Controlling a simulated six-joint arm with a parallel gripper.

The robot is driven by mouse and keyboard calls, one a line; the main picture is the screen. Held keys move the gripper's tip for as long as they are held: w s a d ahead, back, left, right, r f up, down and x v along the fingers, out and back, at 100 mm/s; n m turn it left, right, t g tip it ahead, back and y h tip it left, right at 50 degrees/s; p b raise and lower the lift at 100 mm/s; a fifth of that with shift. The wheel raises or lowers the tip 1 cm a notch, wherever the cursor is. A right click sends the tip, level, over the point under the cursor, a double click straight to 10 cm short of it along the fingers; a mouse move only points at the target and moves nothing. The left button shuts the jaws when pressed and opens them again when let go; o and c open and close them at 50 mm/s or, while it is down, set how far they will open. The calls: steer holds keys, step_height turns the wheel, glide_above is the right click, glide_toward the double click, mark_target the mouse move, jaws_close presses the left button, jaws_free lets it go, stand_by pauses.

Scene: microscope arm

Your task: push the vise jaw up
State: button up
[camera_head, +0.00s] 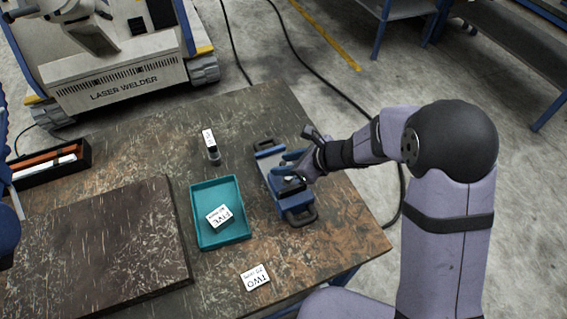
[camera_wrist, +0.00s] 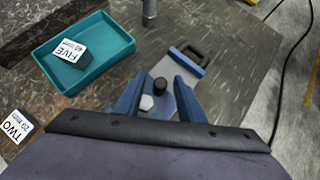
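The blue and grey vise (camera_head: 294,201) lies on the worn table, right of the teal tray, with a black handle at each end. In the wrist view its far jaw (camera_wrist: 186,61) shows as a blue bar beside a black handle. My gripper (camera_head: 281,171) is low over the middle of the vise. In the wrist view its two blue fingers (camera_wrist: 163,80) stand apart. A black knob and a pale hex-shaped part show between them. Whether a finger touches the vise or jaw cannot be told. The gripper hides the vise's middle.
The teal tray (camera_head: 240,229) holds a block labelled FIVE (camera_head: 219,216). A small upright metal piece (camera_head: 212,148) stands behind the tray. A dark raised board (camera_head: 95,240) fills the left.

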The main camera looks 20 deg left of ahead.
steer(key=v, duration=0.6)
steer(key=shift+s+d+r, duration=0.1)
steer(key=shift+d+r, duration=0.05)
stand_by(0.4)
steer(key=shift+s+n, duration=0.1)
steer(key=shift+n, duration=1)
steer(key=s+d+f+n+g+h, duration=0.1)
steer(key=s+d+f+n+h, duration=0.1)
steer(key=s+d+n, duration=0.2)
steer(key=s+d+f+n+g+h, duration=0.2)
steer(key=s+d+n, duration=0.2)
steer(key=s+n, duration=0.1)
steer(key=s+d+f+n+g+h, duration=0.1)
steer(key=s+d+f+n, duration=0.1)
steer(key=s+d+n, duration=0.3)
steer(key=shift+f+n+g+h, duration=0.35)
steer(key=shift+n+g+h, duration=0.05)
steer(key=shift+n, duration=0.6)
steer(key=d+r+n+t+h, duration=0.1)
steer(key=d+r, duration=0.2)
steer(key=d, duration=0.5)
steer(key=d+r+n+t+h, duration=0.1)
steer(key=d+r+t+h, duration=0.1)
steer(key=d, duration=0.6)
steer(key=shift+d+r, duration=0.4)
steer(key=shift+r, duration=0.1)
